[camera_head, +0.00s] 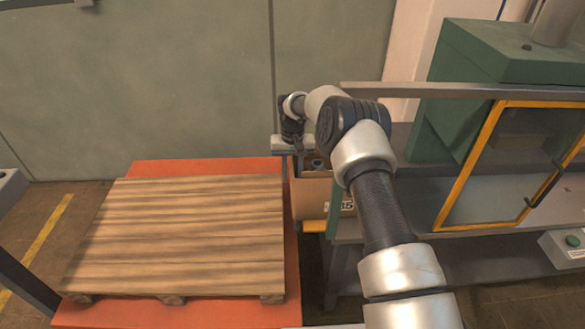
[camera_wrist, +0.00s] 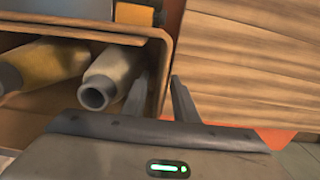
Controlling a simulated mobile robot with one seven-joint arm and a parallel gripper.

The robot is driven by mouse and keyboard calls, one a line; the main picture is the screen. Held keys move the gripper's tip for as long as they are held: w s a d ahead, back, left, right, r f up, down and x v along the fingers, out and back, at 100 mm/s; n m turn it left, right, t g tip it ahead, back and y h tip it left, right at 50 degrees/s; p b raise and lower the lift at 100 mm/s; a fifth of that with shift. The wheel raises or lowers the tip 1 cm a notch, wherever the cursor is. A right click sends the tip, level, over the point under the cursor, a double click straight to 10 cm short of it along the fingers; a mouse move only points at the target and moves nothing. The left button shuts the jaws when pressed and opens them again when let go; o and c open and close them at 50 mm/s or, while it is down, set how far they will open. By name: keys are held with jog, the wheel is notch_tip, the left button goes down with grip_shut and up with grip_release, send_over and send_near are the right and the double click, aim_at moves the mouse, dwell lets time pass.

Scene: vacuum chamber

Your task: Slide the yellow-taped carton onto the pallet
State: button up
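An open brown cardboard carton (camera_head: 322,197) stands at the right of the pallet, by the left end of the green-grey bench, partly hidden behind my arm. A dark printed label shows on its front; I cannot make out yellow tape on it. In the wrist view the carton (camera_wrist: 85,33) holds bottle-like things. The wooden slatted pallet (camera_head: 180,235) lies on the left and also shows in the wrist view (camera_wrist: 250,60). My gripper (camera_wrist: 160,80) is at the carton's pallet-side wall, one finger on each side of it. The fingers are apart; firm contact is not visible.
An orange-red base (camera_head: 225,167) lies under the pallet. The pallet top is empty. The bench (camera_head: 400,190) on the right carries a green machine (camera_head: 510,50) with a yellow-framed door (camera_head: 470,160). A grey-green wall stands behind.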

jog(key=shift+c, duration=0.3)
grip_shut()
dwell(1.2)
